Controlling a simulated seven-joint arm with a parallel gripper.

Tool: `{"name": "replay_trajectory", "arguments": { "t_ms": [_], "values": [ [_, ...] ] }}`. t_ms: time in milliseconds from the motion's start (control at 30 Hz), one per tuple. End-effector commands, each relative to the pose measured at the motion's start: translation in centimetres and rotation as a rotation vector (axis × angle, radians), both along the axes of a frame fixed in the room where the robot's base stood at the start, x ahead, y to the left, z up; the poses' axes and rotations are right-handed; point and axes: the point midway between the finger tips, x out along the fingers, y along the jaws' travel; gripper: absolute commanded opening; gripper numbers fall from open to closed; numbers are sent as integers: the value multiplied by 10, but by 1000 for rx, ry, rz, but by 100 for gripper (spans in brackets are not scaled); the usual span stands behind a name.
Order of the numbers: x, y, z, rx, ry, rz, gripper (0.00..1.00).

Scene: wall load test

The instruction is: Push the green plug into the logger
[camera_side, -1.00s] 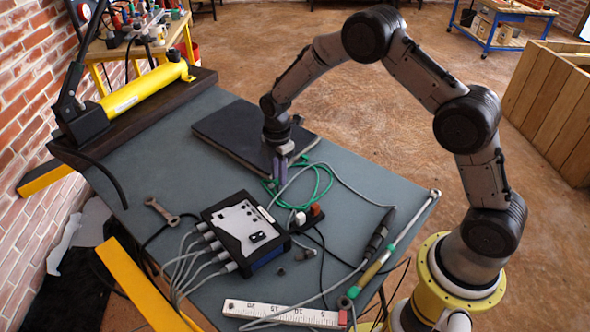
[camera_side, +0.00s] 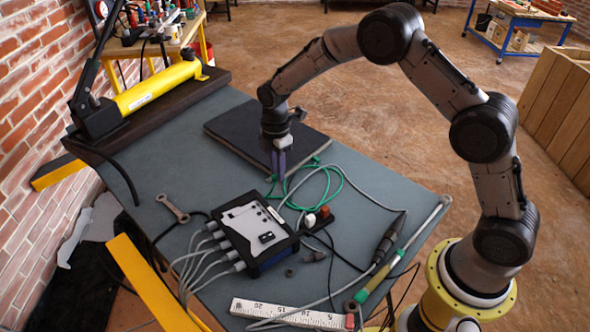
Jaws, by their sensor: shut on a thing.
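The logger (camera_side: 257,236) is a black box with a pale top panel, lying on the grey-green table. Several grey cables enter its left side. My gripper (camera_side: 279,178) points down above the table, behind the logger and a little to its right, apart from it. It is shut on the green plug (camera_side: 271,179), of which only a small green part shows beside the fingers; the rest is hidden. A green cable (camera_side: 330,192) loops from there over the table to the right.
A black slab (camera_side: 228,128) lies behind my gripper. A white plug (camera_side: 309,220), a red-brown block and a dark handle (camera_side: 388,238) are right of the logger.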

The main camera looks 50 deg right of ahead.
Motion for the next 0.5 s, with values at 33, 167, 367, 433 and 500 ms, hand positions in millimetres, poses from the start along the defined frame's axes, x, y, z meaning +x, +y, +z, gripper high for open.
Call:
{"name": "replay_trajectory", "arguments": {
  "t_ms": [33,167,367,433,500],
  "values": [
    [2,7,2,0,1,-8,0],
    [3,13,3,0,2,-25,0],
    [3,12,-8,0,4,-25,0],
    [3,12,-13,0,3,-25,0],
    [3,12,-18,0,3,-25,0]
  ]
}}
